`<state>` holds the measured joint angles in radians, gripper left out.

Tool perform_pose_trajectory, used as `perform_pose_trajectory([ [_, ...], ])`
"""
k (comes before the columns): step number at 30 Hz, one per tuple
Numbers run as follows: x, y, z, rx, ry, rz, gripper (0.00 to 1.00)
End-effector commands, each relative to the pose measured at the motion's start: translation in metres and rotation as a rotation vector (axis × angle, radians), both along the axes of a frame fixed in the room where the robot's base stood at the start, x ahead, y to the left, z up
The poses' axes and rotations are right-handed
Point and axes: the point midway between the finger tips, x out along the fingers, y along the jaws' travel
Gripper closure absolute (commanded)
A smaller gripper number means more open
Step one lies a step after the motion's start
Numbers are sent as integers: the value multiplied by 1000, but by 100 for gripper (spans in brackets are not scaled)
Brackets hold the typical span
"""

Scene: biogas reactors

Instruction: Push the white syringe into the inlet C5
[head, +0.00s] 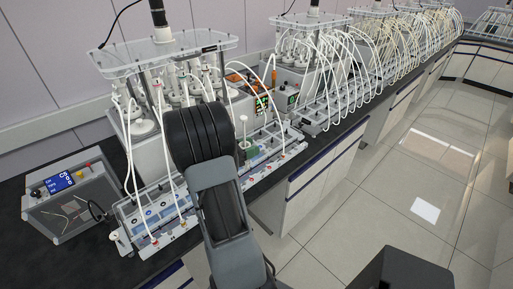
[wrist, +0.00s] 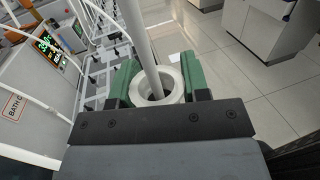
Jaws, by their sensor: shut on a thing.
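The white syringe (wrist: 157,88) is in the wrist view as a round white collar with a long white rod standing up from it. My gripper (wrist: 160,78) is shut around the collar with its green-padded fingers. In the head view the syringe's thin white rod (head: 243,126) stands upright above the green fingers of my gripper (head: 249,150), at the front rack right of my arm. The syringe's lower end is hidden, so I cannot tell whether it is in a port. The inlet C5 cannot be made out; port labels are too small, and my arm covers part of the rack.
A clear front rack (head: 160,217) with coloured ports and white tubes runs along the bench edge. A grey control box (head: 75,200) with a blue display seeming to read C5 stands left. Reactors (head: 140,125) with tubes stand behind.

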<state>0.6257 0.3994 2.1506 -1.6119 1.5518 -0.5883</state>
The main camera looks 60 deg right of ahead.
Motion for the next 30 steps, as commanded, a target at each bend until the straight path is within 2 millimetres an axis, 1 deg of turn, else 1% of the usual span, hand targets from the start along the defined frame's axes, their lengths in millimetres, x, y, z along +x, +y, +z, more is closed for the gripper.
perform_pose_trajectory([
  [1, -1, -12, -10, 4, 2, -7, 78],
  [3, -1, -23, -19, 6, 2, -8, 78],
  [7, -1, -34, -30, 7, -1, -8, 78],
  [14, 0, -36, -44, 8, -1, -5, 78],
  [24, 1, -35, -73, 7, -1, -3, 78],
  [30, 1, -35, -80, 7, -2, -3, 78],
])
